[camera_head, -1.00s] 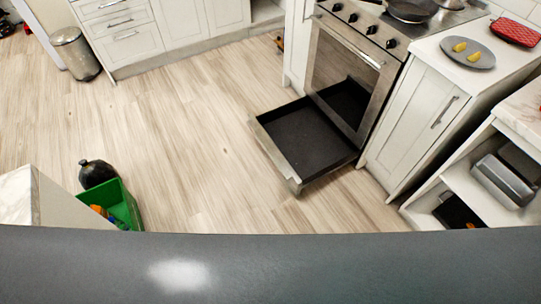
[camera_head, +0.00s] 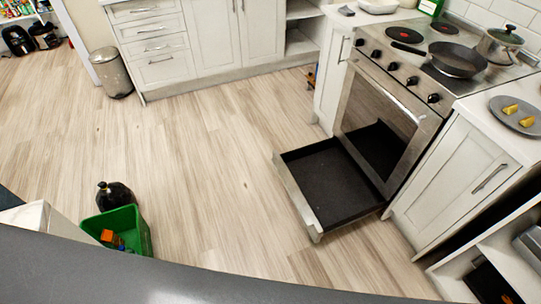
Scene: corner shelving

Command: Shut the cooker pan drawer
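The cooker (camera_head: 385,110) stands at the right, with its oven door upright and shut. Its pan drawer (camera_head: 330,185) at the bottom is pulled out over the floor. The drawer is dark inside and looks empty. Its steel front panel (camera_head: 297,198) faces left toward the open floor. Neither of my grippers shows in the head view, and nothing touches the drawer.
Wooden floor (camera_head: 210,170) is clear in front of the drawer. A green crate (camera_head: 122,228) and a black bag (camera_head: 115,196) are at lower left. A metal bin (camera_head: 112,73) stands by the white drawers. An open shelf unit (camera_head: 500,255) is at lower right.

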